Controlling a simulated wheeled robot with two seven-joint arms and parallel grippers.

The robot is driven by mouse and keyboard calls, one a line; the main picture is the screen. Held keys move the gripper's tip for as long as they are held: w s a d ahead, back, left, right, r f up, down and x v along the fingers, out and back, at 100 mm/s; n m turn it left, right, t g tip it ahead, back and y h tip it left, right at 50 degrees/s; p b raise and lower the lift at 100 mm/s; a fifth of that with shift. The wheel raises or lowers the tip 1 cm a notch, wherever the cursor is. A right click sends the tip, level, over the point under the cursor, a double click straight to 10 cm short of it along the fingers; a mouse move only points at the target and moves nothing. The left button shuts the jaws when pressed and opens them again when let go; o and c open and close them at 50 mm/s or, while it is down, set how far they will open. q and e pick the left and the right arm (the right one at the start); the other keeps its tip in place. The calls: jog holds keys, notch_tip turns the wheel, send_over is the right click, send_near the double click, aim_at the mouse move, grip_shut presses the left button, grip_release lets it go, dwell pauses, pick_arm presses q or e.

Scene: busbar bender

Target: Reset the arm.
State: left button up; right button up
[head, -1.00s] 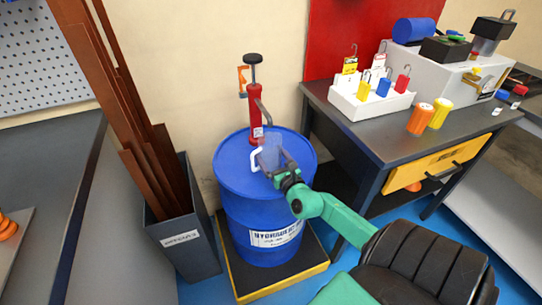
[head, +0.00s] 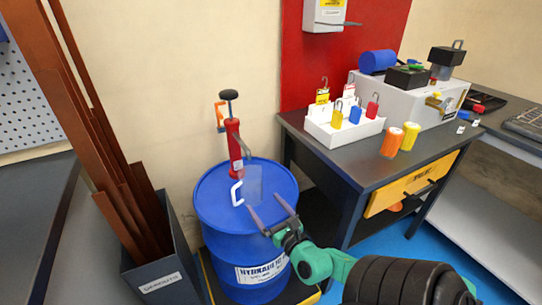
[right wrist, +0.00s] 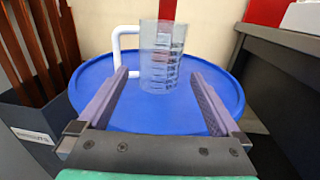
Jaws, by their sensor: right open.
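My right gripper (head: 271,214) is open and empty, above the front part of the blue drum's top. In the right wrist view its two fingers (right wrist: 160,95) point toward a clear measuring jug (right wrist: 162,60) with a white handle, which stands beyond the fingertips. In the head view the jug (head: 253,184) stands on the blue drum (head: 217,228), with its handle to the left. The gripper is apart from the jug. My left gripper is not in view.
A red hand pump (head: 235,145) stands on the drum behind the jug. A bin (head: 165,270) of long brown bars is at left. A dark table (head: 350,155) at right holds a white tray (head: 325,133) of padlocks and orange and yellow cylinders.

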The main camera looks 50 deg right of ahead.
jog(key=v, duration=0.3)
jog(key=shift+w, duration=0.1)
jog(key=shift+d, duration=0.1)
